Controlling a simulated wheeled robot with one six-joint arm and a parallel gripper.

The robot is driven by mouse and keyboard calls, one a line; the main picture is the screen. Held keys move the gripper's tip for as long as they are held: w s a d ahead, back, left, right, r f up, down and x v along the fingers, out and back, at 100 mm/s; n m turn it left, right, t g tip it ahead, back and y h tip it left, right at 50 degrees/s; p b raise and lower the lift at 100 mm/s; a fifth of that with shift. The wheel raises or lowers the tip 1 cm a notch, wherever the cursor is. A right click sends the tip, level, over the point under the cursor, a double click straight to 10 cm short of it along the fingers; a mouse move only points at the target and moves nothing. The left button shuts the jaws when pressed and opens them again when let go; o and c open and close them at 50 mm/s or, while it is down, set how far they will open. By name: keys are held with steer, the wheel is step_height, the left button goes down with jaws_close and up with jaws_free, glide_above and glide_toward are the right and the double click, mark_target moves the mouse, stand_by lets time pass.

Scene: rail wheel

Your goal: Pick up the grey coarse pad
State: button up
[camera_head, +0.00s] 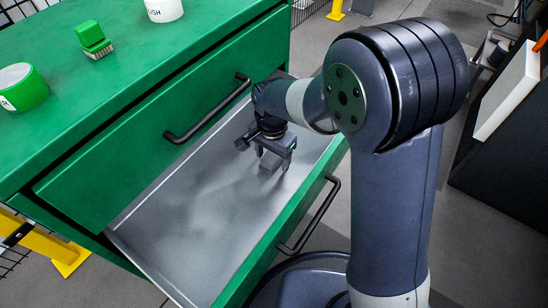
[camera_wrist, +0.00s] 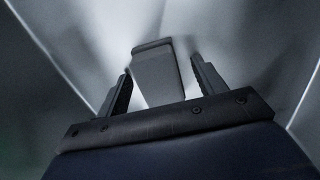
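The grey coarse pad (camera_wrist: 157,78) shows in the wrist view as a grey block with a darker top edge, in the drawer. My gripper (camera_wrist: 161,67) is open, with one finger on each side of the pad in that view. A gap shows between the pad and the right finger; the left finger is closer to it. I cannot tell whether either finger touches it. In the head view my gripper (camera_head: 271,160) points down inside the open drawer (camera_head: 190,230). There I cannot clearly tell the pad from the grey fingers.
The green cabinet top holds a green brush (camera_head: 93,38), a green tape roll (camera_head: 22,87) and a white container (camera_head: 163,9). A closed upper drawer (camera_head: 150,155) borders the open one. The drawer floor is otherwise bare. A white panel (camera_head: 507,90) stands at the right.

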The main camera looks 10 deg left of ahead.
mark_target(271, 157)
steer(key=c, duration=1.1)
steer(key=shift+o, duration=0.2)
steer(key=shift+r, duration=0.1)
step_height(271, 157, up, 4)
steer(key=p, duration=0.3)
steer(key=shift+f+p, duration=0.25)
steer(key=shift+p, duration=0.05)
steer(key=shift+s+a, duration=0.15)
steer(key=shift+s, duration=0.2)
steer(key=s+a, duration=0.4)
steer(key=s, duration=0.5)
steer(key=s+a+p, duration=0.1)
steer(key=s+a, duration=0.3)
steer(key=s, duration=0.6)
steer(key=s+a+p, duration=0.1)
steer(key=s+a, duration=0.3)
steer(key=s, duration=0.6)
steer(key=shift+f, duration=0.1)
steer(key=shift+w, duration=0.1)
steer(key=o, duration=0.4)
steer(key=shift+c, duration=1.5)
